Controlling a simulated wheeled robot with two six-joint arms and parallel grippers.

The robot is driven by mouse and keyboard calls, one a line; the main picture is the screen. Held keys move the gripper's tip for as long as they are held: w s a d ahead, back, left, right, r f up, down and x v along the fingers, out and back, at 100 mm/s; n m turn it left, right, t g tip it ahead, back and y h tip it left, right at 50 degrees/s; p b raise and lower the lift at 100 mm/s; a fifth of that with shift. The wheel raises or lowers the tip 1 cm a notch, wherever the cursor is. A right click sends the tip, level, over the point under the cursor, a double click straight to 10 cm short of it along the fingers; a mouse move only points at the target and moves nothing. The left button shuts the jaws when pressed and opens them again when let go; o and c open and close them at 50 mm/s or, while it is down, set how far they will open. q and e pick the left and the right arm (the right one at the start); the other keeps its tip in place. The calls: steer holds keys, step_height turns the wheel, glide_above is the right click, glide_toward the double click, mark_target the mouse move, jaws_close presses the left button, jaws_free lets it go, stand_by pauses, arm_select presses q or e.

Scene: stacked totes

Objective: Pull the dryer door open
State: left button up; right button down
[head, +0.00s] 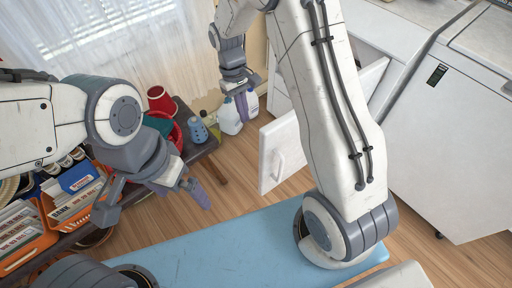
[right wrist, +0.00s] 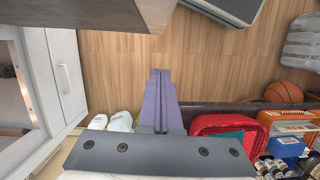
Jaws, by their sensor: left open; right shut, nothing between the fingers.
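A white door-like panel (head: 281,150) with a bar handle (head: 279,165) stands out from a white unit, beneath my right arm. In the right wrist view the panel (right wrist: 67,75) is at the left, beside a grey opening (right wrist: 12,90). I cannot tell whether this is the dryer door. A white appliance (head: 440,130) with a small dark display stands at the right. My right gripper (head: 243,106) is shut and empty, left of the panel and apart from its handle; its fingers (right wrist: 160,75) point over the floor. My left gripper (head: 153,203) is open and empty at the left.
A dark low shelf (head: 197,148) holds a red tub (head: 160,98), a blue bottle (head: 197,131) and orange crates (head: 28,246). A blue surface (head: 235,250) lies in front. Wooden floor (head: 235,195) is clear between.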

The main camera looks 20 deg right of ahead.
steer(key=s+d+f, duration=0.1)
steer(key=s+f, duration=0.5)
steer(key=f, duration=0.3)
steer(key=shift+d+b, duration=0.3)
steer(key=shift+d, duration=0.05)
steer(key=shift+s, duration=0.1)
